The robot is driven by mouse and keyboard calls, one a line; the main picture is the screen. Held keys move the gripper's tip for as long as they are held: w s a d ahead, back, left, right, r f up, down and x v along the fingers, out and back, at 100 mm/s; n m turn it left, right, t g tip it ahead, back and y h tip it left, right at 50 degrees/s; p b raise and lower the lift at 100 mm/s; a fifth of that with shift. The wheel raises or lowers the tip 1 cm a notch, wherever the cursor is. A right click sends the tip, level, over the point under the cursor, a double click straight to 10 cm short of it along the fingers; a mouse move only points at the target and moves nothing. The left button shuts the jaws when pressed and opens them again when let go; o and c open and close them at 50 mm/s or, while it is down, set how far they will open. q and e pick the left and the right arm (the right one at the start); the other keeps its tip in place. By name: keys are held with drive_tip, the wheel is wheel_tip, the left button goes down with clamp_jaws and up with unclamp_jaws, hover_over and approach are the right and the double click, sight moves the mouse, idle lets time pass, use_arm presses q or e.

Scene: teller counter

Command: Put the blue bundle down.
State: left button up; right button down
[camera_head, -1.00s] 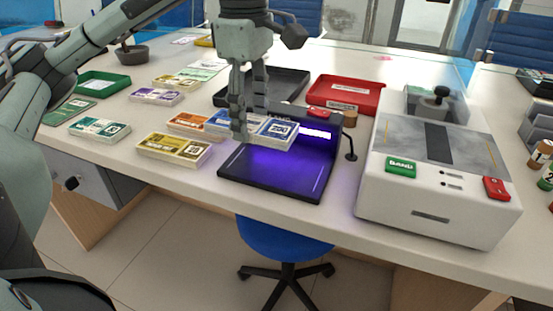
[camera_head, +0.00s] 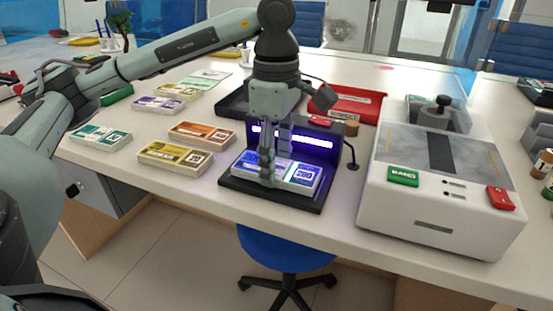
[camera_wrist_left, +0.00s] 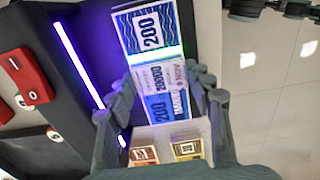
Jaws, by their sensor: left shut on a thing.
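The blue bundle (camera_head: 304,176) is a stack of banknotes with a pale band and the number 200. It is on or just above the black base of the UV lamp device (camera_head: 230,182), under the lit violet strip. My left gripper (camera_head: 275,178) is shut on the bundle across its middle, pointing down. In the left wrist view the bundle (camera_wrist_left: 148,30) lies between the two fingers (camera_wrist_left: 165,100). I cannot tell whether a small gap remains under the bundle. My right gripper is not in view.
Orange (camera_head: 203,133), yellow (camera_head: 172,157), teal (camera_head: 100,137) and purple (camera_head: 158,104) bundles lie to the left. A white counting machine (camera_head: 440,190) stands at the right. A black tray (camera_head: 232,103) and a red tray (camera_head: 360,107) are behind the lamp.

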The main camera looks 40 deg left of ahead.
sight(277, 167)
use_arm(q)
drive_tip(key=shift+f, duration=0.1)
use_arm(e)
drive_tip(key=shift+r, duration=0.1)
use_arm(q)
drive_tip(key=o, duration=1.1)
drive_tip(key=shift+o, duration=0.6)
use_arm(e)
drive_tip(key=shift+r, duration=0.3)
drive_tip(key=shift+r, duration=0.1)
use_arm(q)
wheel_tip(277, 167, up, 2)
drive_tip(key=shift+r, duration=0.2)
wheel_tip(277, 167, up, 4)
drive_tip(key=shift+r+p, duration=0.15)
drive_tip(key=shift+p, duration=0.4)
wheel_tip(277, 167, up, 6)
drive_tip(key=shift+f+p, duration=0.2)
drive_tip(key=shift+p, duration=0.9)
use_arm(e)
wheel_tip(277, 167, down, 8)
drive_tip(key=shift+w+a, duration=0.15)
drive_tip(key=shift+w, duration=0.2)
